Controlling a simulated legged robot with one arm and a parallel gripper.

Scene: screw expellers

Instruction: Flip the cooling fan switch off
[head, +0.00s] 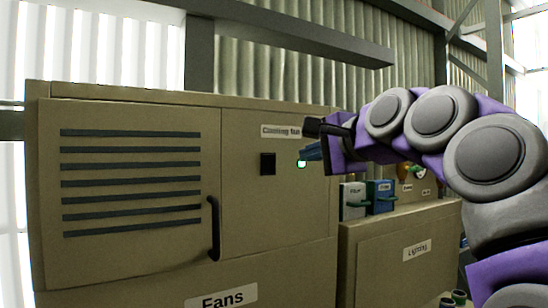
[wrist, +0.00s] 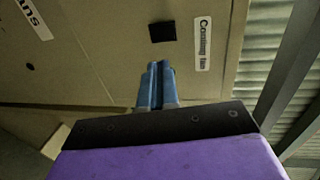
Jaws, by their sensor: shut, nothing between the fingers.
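The cooling fan switch (head: 267,163) is a small black square on the beige cabinet front, under a white "Cooling fan" label (head: 281,131). To its right a small green light (head: 301,163) is lit. In the wrist view the black switch (wrist: 162,32) lies just beyond the fingertips, beside the label (wrist: 202,44). My gripper (head: 308,152) is to the right of the switch in the head view, close to the green light. Its blue fingers (wrist: 157,68) are shut together with nothing between them. Whether they touch the panel cannot be told.
The cabinet (head: 125,270) has a slatted vent, a black door handle (head: 214,228) and a "Fans" label (head: 221,299). A grey beam runs above.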

